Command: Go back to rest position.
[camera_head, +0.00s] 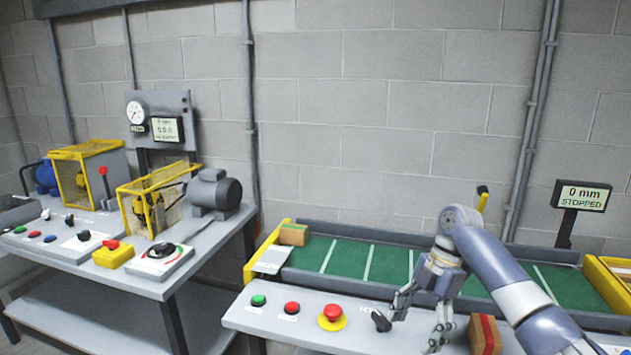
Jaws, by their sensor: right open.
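My right gripper (416,326) is open and empty, pointing down over the conveyor's control panel (262,318). One finger is close to a black knob (381,321); I cannot tell whether they touch. My right arm comes in from the lower right and crosses in front of the green conveyor belt (345,259). My left gripper is not in view.
The panel has a green button (258,300), a red button (291,308) and a red emergency stop (333,314). A red-and-tan block (485,334) stands right of the gripper. A display (582,195) reads 0 mm, STOPPED. A motor bench (150,284) stands left.

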